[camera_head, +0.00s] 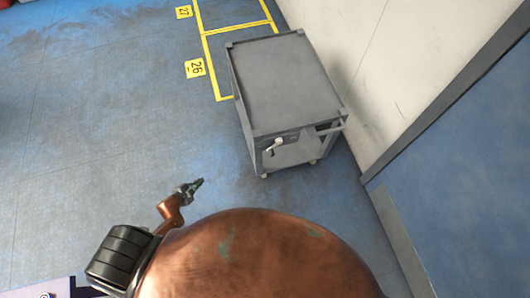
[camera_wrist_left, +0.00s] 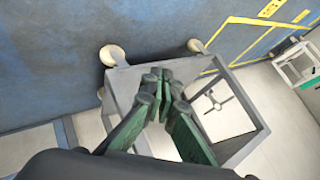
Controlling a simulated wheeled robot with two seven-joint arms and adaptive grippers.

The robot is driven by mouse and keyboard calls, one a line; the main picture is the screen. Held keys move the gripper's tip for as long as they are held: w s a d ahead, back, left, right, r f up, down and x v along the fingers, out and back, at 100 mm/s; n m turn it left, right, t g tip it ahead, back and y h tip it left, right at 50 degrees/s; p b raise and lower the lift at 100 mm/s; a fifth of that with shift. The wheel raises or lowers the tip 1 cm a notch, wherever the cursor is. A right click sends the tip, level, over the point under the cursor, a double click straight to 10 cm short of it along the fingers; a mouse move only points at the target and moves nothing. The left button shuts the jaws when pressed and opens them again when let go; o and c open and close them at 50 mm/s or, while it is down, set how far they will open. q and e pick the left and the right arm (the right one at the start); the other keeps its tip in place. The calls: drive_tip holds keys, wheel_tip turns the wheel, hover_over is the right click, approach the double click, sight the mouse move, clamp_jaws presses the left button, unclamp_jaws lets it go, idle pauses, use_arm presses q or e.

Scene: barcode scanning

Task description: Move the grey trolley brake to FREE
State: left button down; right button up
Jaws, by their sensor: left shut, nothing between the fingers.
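The grey trolley (camera_head: 285,84) stands against the wall in the head view, with a flat, empty top. On its near face is a small pale lever (camera_head: 275,147), probably the brake; I cannot read any marking by it. A push bar (camera_head: 330,128) sticks out at the near right corner. My left gripper (camera_head: 197,185) is shut and empty, left of and nearer than the trolley, apart from it. In the left wrist view the shut green fingertips (camera_wrist_left: 165,88) overlap the trolley's grey frame (camera_wrist_left: 245,145); the lever is not clear there. My right gripper is out of view.
Yellow floor lines (camera_head: 240,28) with number plates 26 (camera_head: 194,68) and 27 (camera_head: 183,12) lie left of and behind the trolley. The pale wall (camera_head: 350,60) is close on its right. A blue panel (camera_head: 450,180) stands at the right. The blue floor at left is clear.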

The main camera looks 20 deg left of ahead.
use_arm(q)
drive_tip(key=w+d+r+m+t+h+b, duration=0.2)
drive_tip(key=w+d+r+m+h, duration=0.1)
drive_tip(key=w+r+m, duration=0.4)
drive_tip(key=w+d+r+m+g+h+b, duration=0.4)
drive_tip(key=d+r+m+h+b, duration=0.25)
drive_tip(key=d+r+m, duration=0.6)
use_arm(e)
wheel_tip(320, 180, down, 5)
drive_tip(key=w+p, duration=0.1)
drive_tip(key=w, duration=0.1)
use_arm(q)
drive_tip(key=w+d+f+n+b, duration=0.1)
drive_tip(key=w+d+f+b, duration=0.1)
drive_tip(key=d, duration=0.4)
drive_tip(key=w+d+f+b, duration=0.2)
drive_tip(key=w+d, duration=0.3)
drive_tip(key=d, duration=0.2)
drive_tip(key=shift+n+h, duration=0.35)
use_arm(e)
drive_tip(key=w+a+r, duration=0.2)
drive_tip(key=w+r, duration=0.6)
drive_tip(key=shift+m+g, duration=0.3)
use_arm(q)
drive_tip(key=shift+w+f, duration=0.1)
drive_tip(key=shift+f, duration=0.05)
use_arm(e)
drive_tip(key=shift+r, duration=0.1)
